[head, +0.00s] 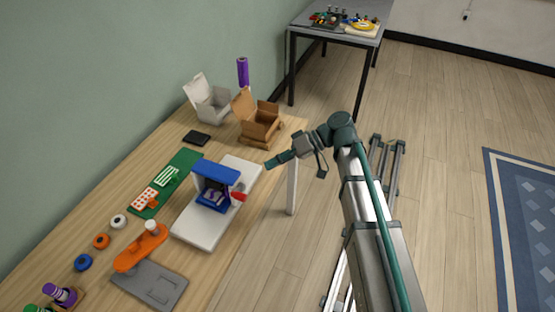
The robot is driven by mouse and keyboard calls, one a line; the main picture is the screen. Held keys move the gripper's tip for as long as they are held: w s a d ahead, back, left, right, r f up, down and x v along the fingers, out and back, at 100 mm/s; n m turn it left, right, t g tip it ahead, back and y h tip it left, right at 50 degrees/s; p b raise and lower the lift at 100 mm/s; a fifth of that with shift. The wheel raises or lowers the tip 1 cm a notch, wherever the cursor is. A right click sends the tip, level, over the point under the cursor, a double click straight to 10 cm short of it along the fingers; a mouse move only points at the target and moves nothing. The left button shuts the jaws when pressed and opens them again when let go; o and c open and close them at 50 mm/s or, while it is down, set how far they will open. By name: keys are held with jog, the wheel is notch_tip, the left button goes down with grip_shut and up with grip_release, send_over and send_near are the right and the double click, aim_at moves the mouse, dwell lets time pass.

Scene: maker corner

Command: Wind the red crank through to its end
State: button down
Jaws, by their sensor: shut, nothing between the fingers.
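The red crank (238,197) sticks out from the right side of a blue machine (216,175) that stands on a white base (190,229) on the wooden table. The crank looks small here, and its exact turn angle is hard to tell. My gripper (270,164) is shut and empty. In the picture it is up and to the right of the crank, apart from it, near the table's right edge. The inside of the blue machine shows only in part.
An open cardboard box (262,127) and an open white box (211,108) stand at the back, with a purple cylinder (243,72) behind them. A black item (197,138) lies nearby. A green mat (150,203) lies left, an orange part (140,250) in front.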

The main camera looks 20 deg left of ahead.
jog(key=s+a+f+p, duration=0.3)
jog(key=s+a+f, duration=0.1)
jog(key=s+f, duration=0.1)
jog(key=shift+s+a, duration=0.2)
jog(key=shift+s, duration=0.7)
jog(key=shift+f, duration=0.15)
jog(key=shift+s+f+n+t+b, duration=0.3)
jog(key=shift+s+t+b, duration=0.15)
jog(key=shift+b, duration=0.7)
jog(key=shift+r, duration=0.1)
